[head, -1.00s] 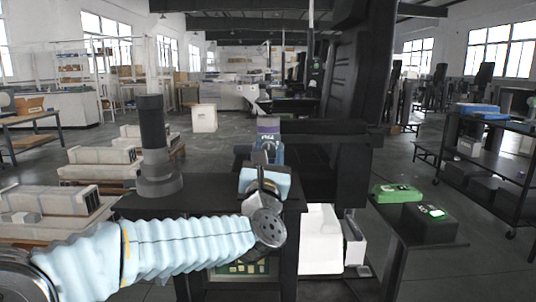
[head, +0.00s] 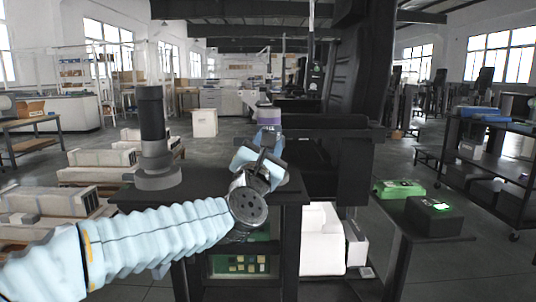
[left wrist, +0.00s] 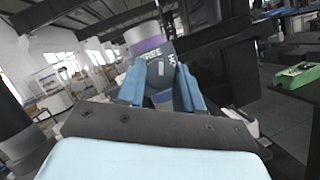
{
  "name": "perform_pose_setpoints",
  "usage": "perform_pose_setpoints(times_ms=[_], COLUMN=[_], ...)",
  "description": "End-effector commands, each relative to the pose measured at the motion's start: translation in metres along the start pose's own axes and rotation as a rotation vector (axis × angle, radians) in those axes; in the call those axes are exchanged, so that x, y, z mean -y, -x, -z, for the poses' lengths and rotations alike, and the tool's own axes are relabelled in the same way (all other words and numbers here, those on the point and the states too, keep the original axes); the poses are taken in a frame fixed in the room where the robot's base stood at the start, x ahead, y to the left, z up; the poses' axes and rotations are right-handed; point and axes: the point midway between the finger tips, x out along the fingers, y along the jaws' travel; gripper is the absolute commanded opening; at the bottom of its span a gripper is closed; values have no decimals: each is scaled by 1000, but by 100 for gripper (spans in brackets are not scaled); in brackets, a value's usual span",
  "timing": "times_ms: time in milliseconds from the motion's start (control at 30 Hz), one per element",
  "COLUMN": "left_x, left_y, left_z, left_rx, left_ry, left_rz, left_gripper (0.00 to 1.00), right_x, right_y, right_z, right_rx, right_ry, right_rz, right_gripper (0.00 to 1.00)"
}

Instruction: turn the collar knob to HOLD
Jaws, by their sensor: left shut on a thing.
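The collar knob (left wrist: 158,66) is a dark grey collar below a purple band on a pale upright column (left wrist: 145,40). White lettering reading FREE and part of another mark show on it, with a short light bar below. My left gripper (left wrist: 160,84) has its blue fingers on both sides of the knob and is shut on it. In the head view the gripper (head: 269,140) reaches the column (head: 269,113) tilted, its wrist below and to the left. The fingers hide most of the knob there. My right gripper is in neither view.
A black table (head: 200,190) carries a dark upright cylinder (head: 153,130) left of the gripper. A tall black column structure (head: 355,80) stands close on the right.

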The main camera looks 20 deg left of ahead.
Motion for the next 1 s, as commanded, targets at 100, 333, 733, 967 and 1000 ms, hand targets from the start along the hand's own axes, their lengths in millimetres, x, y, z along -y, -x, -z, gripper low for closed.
perform_pose_setpoints(times_ms=[100, 333, 733, 967, 1000], left_x=[0, -3, -5, -4, -4], left_y=[0, -1, -2, -2, -2], left_z=[0, -3, -6, -5, -5], left_rx=[-3, -10, -22, -27, -29], left_ry=[-100, -303, -651, -835, -862], left_rz=[44, 131, 280, 357, 369], left_gripper=[5, 5, 5, 5, 5], right_x=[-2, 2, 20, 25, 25], right_y=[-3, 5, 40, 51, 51], right_z=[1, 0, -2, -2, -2], right_rx=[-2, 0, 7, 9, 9], right_ry=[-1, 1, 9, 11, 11], right_rz=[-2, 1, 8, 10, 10], right_gripper=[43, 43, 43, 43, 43])
